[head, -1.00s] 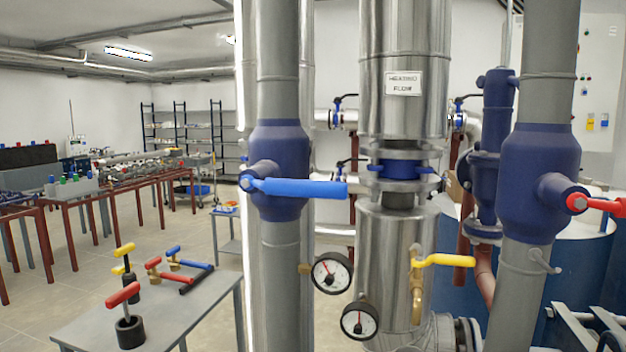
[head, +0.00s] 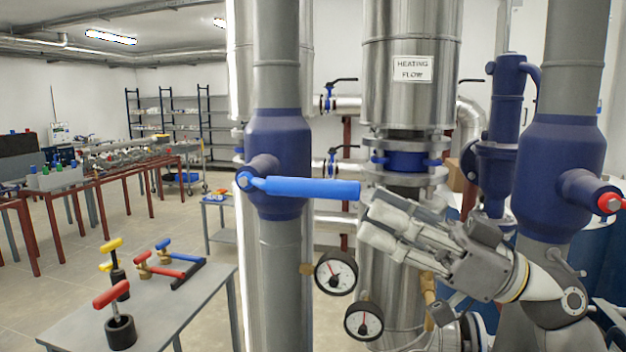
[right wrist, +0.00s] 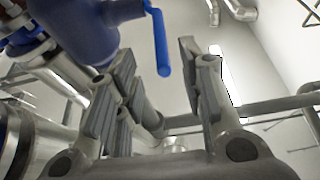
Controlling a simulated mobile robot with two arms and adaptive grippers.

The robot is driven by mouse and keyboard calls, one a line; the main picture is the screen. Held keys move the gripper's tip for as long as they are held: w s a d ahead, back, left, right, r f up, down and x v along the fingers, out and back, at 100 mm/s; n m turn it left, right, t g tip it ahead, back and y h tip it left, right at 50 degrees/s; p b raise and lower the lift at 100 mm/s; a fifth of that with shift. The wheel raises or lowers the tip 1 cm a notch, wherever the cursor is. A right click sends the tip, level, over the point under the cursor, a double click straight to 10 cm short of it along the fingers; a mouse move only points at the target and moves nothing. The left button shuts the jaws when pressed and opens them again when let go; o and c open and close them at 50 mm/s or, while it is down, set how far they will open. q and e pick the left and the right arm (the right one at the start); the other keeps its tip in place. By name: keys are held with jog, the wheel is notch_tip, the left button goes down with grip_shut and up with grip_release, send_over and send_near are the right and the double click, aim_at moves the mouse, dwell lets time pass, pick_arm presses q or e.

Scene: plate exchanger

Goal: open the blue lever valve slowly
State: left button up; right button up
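The blue lever (head: 310,188) of the blue valve (head: 280,150) lies level across the grey vertical pipe, its pivot at the left and its free end pointing right. My right gripper (head: 372,216) comes in from the right, its fingers close to the lever's free end and slightly below it. In the right wrist view, the fingers are spread open, and the blue lever (right wrist: 159,45) shows between and past them. Nothing is held, and I cannot tell whether a finger touches the lever. My left gripper is in no view.
A second blue valve (head: 552,165) with a red-ended stem stands at the right. Two dial gauges (head: 336,272) sit below my right gripper. A steel column (head: 410,100) stands behind. A grey table (head: 75,335) with coloured handles is at lower left.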

aim_at(296, 177)
jog(key=p+x, duration=0.4)
jog(key=x, duration=0.4)
jog(key=shift+a+r+p, duration=0.25)
jog(key=shift+a+p, duration=0.05)
jog(key=shift+w+a, duration=0.1)
jog(key=shift+a, duration=0.35)
grip_shut()
